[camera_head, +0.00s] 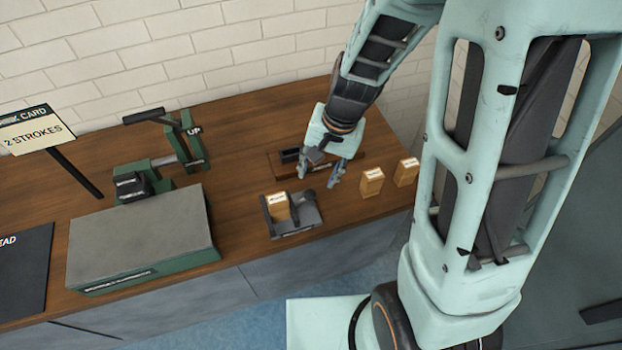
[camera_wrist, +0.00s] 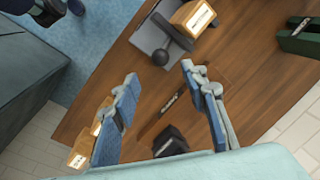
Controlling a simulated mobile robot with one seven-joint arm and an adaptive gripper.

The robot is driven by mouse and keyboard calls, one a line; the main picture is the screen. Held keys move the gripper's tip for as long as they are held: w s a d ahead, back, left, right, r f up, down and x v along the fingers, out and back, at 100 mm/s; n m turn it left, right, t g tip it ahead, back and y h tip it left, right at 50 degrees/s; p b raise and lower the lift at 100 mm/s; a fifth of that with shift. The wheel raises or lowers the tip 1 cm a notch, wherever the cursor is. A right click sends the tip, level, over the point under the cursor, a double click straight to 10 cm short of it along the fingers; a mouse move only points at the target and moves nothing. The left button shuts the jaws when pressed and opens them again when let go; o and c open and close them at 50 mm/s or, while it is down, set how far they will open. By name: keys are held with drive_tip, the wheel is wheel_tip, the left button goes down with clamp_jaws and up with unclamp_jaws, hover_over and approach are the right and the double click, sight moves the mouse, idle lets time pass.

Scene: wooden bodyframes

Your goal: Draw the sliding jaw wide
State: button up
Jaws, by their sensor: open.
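A small grey vise (camera_head: 294,229) stands near the front edge of the table, with a wooden block (camera_head: 279,207) between its jaws and a dark round knob (camera_head: 308,195) at its right side. I cannot tell whether both jaws touch the block. In the wrist view the vise (camera_wrist: 150,38), the block (camera_wrist: 192,18) and the knob (camera_wrist: 160,57) are at the top. My gripper (camera_head: 318,181) is open and empty, above the table just behind and to the right of the vise. In the wrist view its fingers (camera_wrist: 158,74) are spread below the knob, apart from it.
Two wooden blocks (camera_head: 371,183) (camera_head: 406,172) stand to the right. A wooden base with a black block (camera_head: 290,155) is behind my gripper. A green press with a lever (camera_head: 160,160), a grey-topped plate (camera_head: 140,238) and a "2 STROKES" card (camera_head: 36,130) are at left.

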sight(311, 191)
drive_tip(key=f, duration=0.3)
drive_tip(key=a+f, duration=0.1)
drive_tip(key=f, duration=0.4)
drive_tip(key=shift+w+a+f, duration=0.3)
drive_tip(key=shift+a, duration=0.05)
drive_tip(key=shift+c, duration=0.4)
clamp_jaws()
drive_tip(key=shift+b, duration=0.3)
